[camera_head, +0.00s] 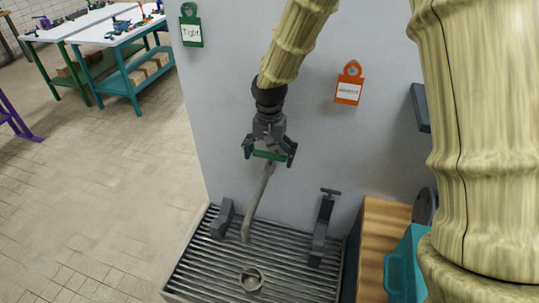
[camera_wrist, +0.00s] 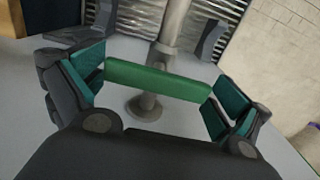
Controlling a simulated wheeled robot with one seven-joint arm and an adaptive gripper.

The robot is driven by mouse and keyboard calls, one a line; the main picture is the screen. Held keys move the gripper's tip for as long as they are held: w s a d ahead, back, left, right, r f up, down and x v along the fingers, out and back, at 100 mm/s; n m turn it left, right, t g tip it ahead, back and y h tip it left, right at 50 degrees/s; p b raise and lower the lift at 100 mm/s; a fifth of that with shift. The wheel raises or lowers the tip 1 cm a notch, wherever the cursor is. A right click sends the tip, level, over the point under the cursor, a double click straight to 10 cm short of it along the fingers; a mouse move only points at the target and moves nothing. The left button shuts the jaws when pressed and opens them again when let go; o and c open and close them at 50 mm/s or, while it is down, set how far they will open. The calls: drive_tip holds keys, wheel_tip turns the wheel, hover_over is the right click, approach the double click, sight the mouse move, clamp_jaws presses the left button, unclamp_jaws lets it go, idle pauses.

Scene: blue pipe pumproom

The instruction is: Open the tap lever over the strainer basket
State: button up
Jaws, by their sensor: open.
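The green tap lever (camera_head: 269,155) is a short bar on top of the grey tap, whose spout (camera_head: 259,203) slants down toward the tray. The strainer basket (camera_head: 252,279) is a small round cup on the slatted tray below the spout. My gripper (camera_head: 270,151) is open at the lever. In the wrist view the lever (camera_wrist: 158,79) spans most of the gap between the fingers of my gripper (camera_wrist: 158,88). Its ends lie close to the teal finger pads; I cannot tell whether they touch. The strainer basket is not clear in the wrist view.
The slatted tray (camera_head: 190,268) stands against a pale wall panel (camera_head: 320,140). A dark clamp-like fixture (camera_head: 322,230) and a dark block (camera_head: 223,219) flank the spout. An orange tag (camera_head: 349,86) and green tag (camera_head: 191,27) hang on the panel. Open floor lies left.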

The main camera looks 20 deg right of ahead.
drive_tip(key=shift+s+r, duration=0.3)
drive_tip(key=shift+s, duration=0.05)
drive_tip(key=c, duration=0.8)
drive_tip(key=shift+f, duration=0.1)
drive_tip(key=shift+n, duration=0.3)
drive_tip(key=n+p, duration=0.2)
drive_tip(key=n, duration=0.1)
drive_tip(key=shift+n, duration=0.4)
drive_tip(key=n+p, duration=0.1)
drive_tip(key=n, duration=0.3)
drive_tip(key=shift+p, duration=0.3)
drive_tip(key=n+p, duration=0.1)
drive_tip(key=n, duration=0.4)
drive_tip(key=n+p, duration=0.2)
drive_tip(key=n, duration=0.2)
drive_tip(key=shift+n, duration=0.3)
drive_tip(key=shift+o, duration=0.2)
drive_tip(key=shift+w, duration=0.1)
